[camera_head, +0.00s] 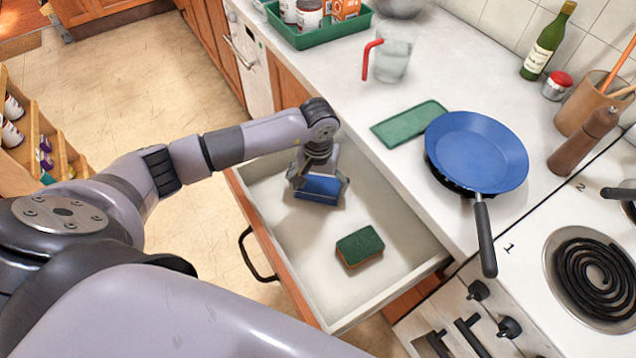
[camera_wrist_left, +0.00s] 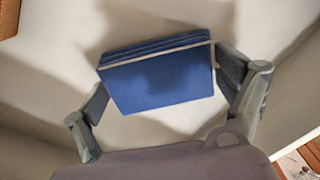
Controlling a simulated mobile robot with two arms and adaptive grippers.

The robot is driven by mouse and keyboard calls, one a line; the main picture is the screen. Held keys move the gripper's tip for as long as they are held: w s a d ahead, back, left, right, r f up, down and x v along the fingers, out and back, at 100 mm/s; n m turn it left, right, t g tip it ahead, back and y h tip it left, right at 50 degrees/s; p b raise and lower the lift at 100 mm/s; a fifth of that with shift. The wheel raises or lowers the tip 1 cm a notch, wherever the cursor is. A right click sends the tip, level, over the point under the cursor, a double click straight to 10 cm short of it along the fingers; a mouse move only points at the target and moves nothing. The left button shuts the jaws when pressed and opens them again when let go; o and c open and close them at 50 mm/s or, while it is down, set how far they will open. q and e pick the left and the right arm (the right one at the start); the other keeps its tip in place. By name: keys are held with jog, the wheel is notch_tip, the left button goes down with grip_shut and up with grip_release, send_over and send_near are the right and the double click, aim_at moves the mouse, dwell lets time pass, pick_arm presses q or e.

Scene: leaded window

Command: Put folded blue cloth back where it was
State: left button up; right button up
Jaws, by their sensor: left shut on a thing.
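The folded blue cloth (camera_head: 318,189) is in my left gripper (camera_head: 318,183), inside the open drawer (camera_head: 400,220) near its far left part. In the left wrist view the cloth (camera_wrist_left: 160,78) shows as a layered blue block with a pale edge line. The two fingers of my left gripper (camera_wrist_left: 165,90) press on its left and right sides. The drawer's pale floor lies under it; I cannot tell whether the cloth touches it. My right gripper is not in view.
A green-and-brown sponge (camera_head: 360,247) lies in the drawer, nearer the front right. Free drawer floor lies around the sponge.

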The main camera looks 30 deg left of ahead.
aim_at(318, 185)
pick_arm(q)
jog(key=shift+f+b, duration=0.2)
jog(key=shift+b, duration=0.1)
jog(key=o, duration=0.8)
jog(key=shift+r, duration=0.1)
jog(key=shift+o, duration=0.2)
jog(key=shift+r, duration=0.1)
jog(key=shift+r+p, duration=0.2)
jog(key=shift+p, duration=0.2)
notch_tip(318, 185, up, 12)
jog(key=b, duration=0.2)
jog(key=shift+f, duration=0.15)
